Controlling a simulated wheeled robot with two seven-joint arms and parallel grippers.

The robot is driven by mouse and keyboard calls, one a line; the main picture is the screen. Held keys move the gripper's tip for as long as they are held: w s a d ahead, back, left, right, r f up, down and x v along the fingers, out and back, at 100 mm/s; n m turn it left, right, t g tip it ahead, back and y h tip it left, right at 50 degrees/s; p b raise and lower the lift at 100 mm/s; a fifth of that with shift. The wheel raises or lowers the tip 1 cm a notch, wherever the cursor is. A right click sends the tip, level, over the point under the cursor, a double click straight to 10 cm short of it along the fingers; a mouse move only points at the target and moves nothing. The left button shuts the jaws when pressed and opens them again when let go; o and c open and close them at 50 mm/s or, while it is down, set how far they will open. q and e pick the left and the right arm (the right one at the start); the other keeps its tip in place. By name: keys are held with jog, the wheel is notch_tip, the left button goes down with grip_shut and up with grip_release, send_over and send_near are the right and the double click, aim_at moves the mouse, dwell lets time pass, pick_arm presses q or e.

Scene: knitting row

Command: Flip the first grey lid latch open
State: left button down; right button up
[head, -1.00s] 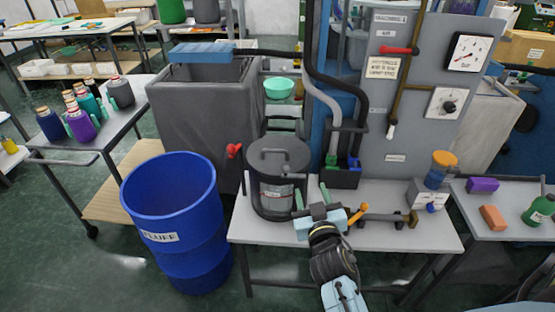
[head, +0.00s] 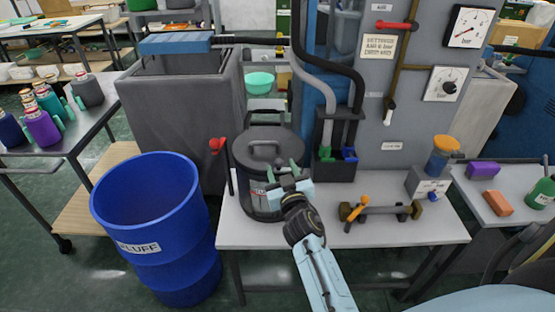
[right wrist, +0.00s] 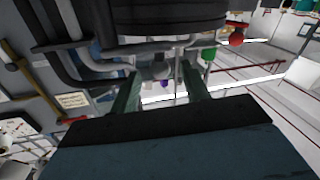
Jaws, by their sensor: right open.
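The grey pot (head: 252,190) stands on the white-topped bench, with its round grey lid (head: 250,150) on and a bar handle on top. A label on its front is partly covered by my right gripper. My right gripper (head: 284,174) is open at the pot's front right, its green fingers overlapping the lid rim in the head view. I cannot tell whether they touch it. In the right wrist view, the open fingers (right wrist: 160,92) have a small grey rounded part (right wrist: 161,70) between and beyond them. I cannot clearly identify a lid latch. My left gripper is not in view.
A red-knobbed lever (head: 217,145) stands left of the pot. A blue drum (head: 160,245) stands on the floor at left. An orange-handled valve piece (head: 380,211) lies on the bench at right.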

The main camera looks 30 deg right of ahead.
aim_at(280, 165)
jog(key=x, duration=0.5)
jog(key=shift+w, duration=0.1)
jog(key=c, duration=1)
jog(key=shift+r+n+y+p, duration=0.1)
jog(key=shift+n+y+p, duration=0.2)
jog(key=shift+y+p, duration=0.1)
jog(key=n+y+p, duration=0.1)
jog(key=s+n+y+p, duration=0.1)
jog(key=y+p, duration=0.1)
jog(key=a+n+t+y+p, duration=0.1)
jog(key=y+p, duration=0.1)
jog(key=shift+s+r, duration=0.1)
jog(key=shift+s, duration=0.25)
jog(key=n+y, duration=0.1)
jog(key=y+p, duration=0.1)
jog(key=shift+s+a+n+y, duration=0.1)
jog(key=shift+s+n+y, duration=0.2)
jog(key=shift+s+n, duration=0.1)
jog(key=shift+s+a+n+g+y, duration=0.1)
jog(key=shift+s+n+g+y, duration=0.2)
jog(key=shift+n+y, duration=0.45)
jog(key=shift+s+a+n+g+y, duration=0.1)
jog(key=shift+s+n+g+y, duration=0.25)
jog(key=shift+y, duration=0.7)
jog(key=shift+w+f, duration=0.1)
jog(key=shift+f, duration=0.15)
